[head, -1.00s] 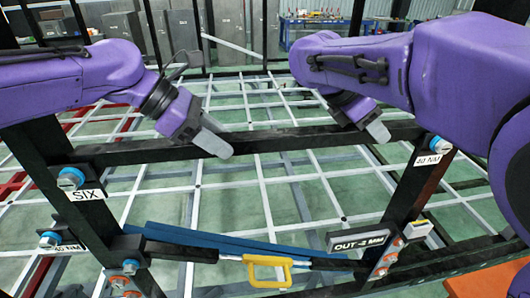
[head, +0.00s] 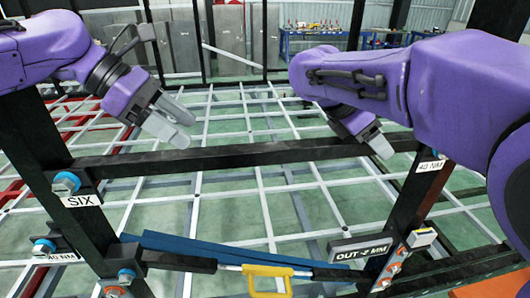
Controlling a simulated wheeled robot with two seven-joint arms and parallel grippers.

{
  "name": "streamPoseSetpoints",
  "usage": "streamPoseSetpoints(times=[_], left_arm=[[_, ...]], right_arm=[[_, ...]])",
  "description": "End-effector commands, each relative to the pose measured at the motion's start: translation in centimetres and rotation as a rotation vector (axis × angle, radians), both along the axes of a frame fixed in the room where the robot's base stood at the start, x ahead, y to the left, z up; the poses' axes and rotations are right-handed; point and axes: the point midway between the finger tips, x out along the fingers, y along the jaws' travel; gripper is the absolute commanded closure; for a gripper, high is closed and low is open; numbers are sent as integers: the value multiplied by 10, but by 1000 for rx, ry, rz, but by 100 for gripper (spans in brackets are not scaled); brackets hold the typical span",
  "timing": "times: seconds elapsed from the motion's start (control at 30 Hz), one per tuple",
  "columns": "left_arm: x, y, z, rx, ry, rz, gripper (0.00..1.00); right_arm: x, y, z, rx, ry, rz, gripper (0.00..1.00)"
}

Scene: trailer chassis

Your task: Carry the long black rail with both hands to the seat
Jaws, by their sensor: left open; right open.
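A long black rail (head: 255,157) spans level between the left upright (head: 75,222) and the right upright (head: 408,205). Its ends meet the uprights, near blue-headed bolts. My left gripper (head: 177,122) is open and empty, above and behind the rail's left half in the picture, apart from it. My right gripper (head: 372,140) is open at the rail's right part, its fingers overlapping the rail in the picture. I cannot tell whether they touch or straddle it. No seat can be clearly made out.
A lower bar with a yellow handle (head: 267,271) and a blue beam (head: 190,246) lie below the rail. An "OUT -2 MM" display (head: 360,247) sits by the right upright. A white grid frame (head: 240,105) fills the floor behind. A cluttered workbench (head: 310,40) stands far back.

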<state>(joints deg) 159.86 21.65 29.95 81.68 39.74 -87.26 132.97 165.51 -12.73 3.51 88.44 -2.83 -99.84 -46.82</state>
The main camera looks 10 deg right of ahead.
Motion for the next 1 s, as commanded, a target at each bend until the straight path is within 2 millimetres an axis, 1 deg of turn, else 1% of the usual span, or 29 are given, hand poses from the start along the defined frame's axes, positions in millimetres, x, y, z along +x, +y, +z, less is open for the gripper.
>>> streamPoseSetpoints(times=[0.03, 0.1, 0.23, 0.33, 0.5, 0.63, 0.77, 1.0], left_arm=[[0, 7, 8, -2, -2, 2, 33], [0, 15, 16, -2, -1, 1, 33], [0, 22, 23, 0, -1, 1, 33], [0, 23, 24, 0, 0, 0, 33], [0, 23, 23, 0, 0, 0, 33], [0, 23, 23, 0, 0, 0, 33], [0, 23, 23, 0, 0, 0, 33], [0, 23, 23, 0, 1, -1, 33]], right_arm=[[0, 0, 0, 0, 0, 0, 33], [0, 0, 0, 0, 0, 0, 33], [0, 1, 1, 0, 0, 0, 33], [0, 9, 10, -3, -3, 0, 33], [0, 35, 35, -3, -3, 1, 33], [0, 50, 48, -2, -3, 0, 33], [-1, 55, 54, -1, -1, 1, 33], [-1, 55, 54, -1, 0, 0, 33]])
